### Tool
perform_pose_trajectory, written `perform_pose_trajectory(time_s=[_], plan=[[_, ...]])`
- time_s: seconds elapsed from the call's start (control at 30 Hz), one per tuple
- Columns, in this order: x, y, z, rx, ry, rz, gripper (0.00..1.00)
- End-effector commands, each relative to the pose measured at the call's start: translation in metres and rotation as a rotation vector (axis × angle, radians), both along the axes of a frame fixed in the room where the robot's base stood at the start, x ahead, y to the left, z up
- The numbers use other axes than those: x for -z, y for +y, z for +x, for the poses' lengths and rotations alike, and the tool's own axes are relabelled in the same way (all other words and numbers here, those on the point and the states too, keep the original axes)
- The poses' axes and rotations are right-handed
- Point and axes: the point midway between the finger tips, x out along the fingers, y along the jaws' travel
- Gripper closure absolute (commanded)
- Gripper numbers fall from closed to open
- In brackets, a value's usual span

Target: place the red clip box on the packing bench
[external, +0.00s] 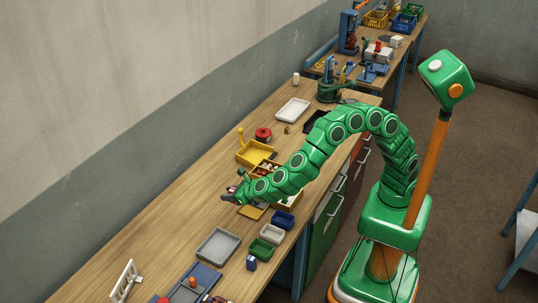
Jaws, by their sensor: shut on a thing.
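My gripper (231,196) is at the end of my green arm, low over the long wooden bench (138,208), on its near half. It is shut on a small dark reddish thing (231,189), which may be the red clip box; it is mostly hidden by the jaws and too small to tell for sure. I cannot tell whether it touches the bench top. A second bench (411,37) stands beyond the far end. No label shows which one is the packing bench.
A yellow tray (243,155), a red round item (263,134) and a white tray (292,110) lie beyond my gripper. A grey tray (218,245), a green bin (260,249) and a blue bin (284,220) are nearer. The wall-side strip left of my gripper is clear.

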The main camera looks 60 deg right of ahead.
Motion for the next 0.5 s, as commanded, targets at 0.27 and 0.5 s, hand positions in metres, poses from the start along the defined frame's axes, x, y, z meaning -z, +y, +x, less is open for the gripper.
perform_pose_trajectory(time_s=[0.27,0.5], plan=[[-0.002,0.053,-0.058,0.02,-0.001,0.027,1.0],[-0.002,0.093,-0.114,0.037,-0.002,0.047,1.0]])
